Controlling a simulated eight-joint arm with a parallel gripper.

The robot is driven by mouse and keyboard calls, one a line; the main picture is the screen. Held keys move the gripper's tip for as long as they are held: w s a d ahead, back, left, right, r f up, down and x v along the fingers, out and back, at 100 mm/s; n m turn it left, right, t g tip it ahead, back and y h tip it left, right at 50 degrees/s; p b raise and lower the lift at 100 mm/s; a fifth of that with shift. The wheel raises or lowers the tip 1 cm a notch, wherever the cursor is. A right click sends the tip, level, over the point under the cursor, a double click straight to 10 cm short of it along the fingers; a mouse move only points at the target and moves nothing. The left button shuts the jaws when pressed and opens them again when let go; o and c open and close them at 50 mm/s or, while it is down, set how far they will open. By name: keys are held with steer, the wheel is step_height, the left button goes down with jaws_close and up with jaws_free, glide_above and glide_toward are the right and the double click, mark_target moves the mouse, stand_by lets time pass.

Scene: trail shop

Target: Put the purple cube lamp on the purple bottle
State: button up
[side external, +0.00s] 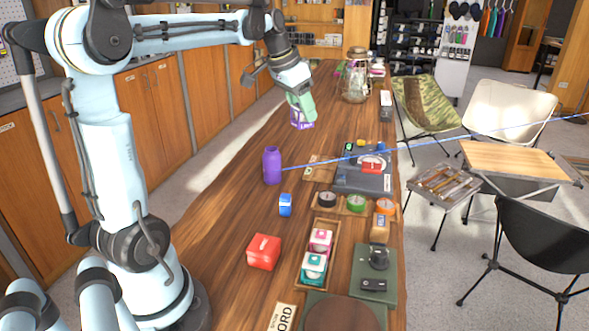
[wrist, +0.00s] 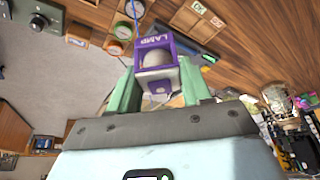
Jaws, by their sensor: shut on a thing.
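The purple cube lamp (side external: 303,125) is between the green fingers of my gripper (side external: 301,107), above the table and beyond the bottle. In the wrist view, my gripper (wrist: 158,88) is shut on the lamp (wrist: 180,47); its open purple frame, "LAMP" lettering and pale round bulb show. The purple bottle (side external: 272,167) stands upright on the wooden table in the side external view, nearer the camera and left of the lamp. Lamp and bottle are apart. I cannot make out the bottle in the wrist view.
A blue box (side external: 285,205) and a red box (side external: 264,252) stand on the table (side external: 224,220) nearer the camera. A dark grey case (side external: 350,182) lies right of the bottle. A glass lantern (side external: 355,85) stands farther back. A thin blue line runs from the bottle rightward.

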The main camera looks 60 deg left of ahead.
steer(key=a+f, duration=0.2)
steer(key=a, duration=0.2)
steer(key=s+a+f, duration=0.1)
steer(key=a+f, duration=0.1)
steer(key=a, duration=0.2)
steer(key=s+a+f, duration=0.1)
steer(key=a+f, duration=0.1)
steer(key=a, duration=0.2)
steer(key=shift+s+a+f, duration=0.1)
steer(key=shift+a+f, duration=0.15)
steer(key=shift+f, duration=2.1)
steer(key=shift+f, duration=0.15)
steer(key=o, duration=1.1)
steer(key=v, duration=1.2)
steer(key=w+d+f, duration=0.2)
steer(key=d, duration=1.6)
steer(key=s+d+f+t, duration=0.1)
steer(key=s+d+f, duration=0.1)
steer(key=d, duration=0.5)
steer(key=s+d+f+t, duration=0.1)
steer(key=s+d+f, duration=0.2)
steer(key=d+f, duration=0.2)
steer(key=shift+s+d+f+t, duration=0.25)
steer(key=shift+d+t, duration=0.05)
steer(key=shift+d, duration=0.9)
